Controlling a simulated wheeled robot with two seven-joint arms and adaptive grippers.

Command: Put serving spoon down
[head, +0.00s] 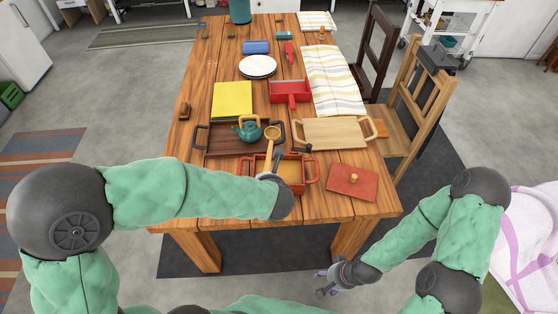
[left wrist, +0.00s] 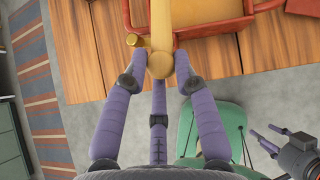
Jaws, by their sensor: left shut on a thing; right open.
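The wooden serving spoon (head: 271,134) is held by my left gripper (head: 270,174), with its round end pointing towards the far side of the table. In the left wrist view, the purple fingers of the left gripper (left wrist: 160,72) are shut on the spoon's handle end (left wrist: 160,63). My left forearm hides part of the pan and the table's near edge. My right gripper (head: 325,284) is open and empty, in front of the table and below its top.
A teal teapot (head: 248,129) stands on a dark tray (head: 224,151). A yellow sheet (head: 232,99) lies behind. Bare wood shows at the left edge.

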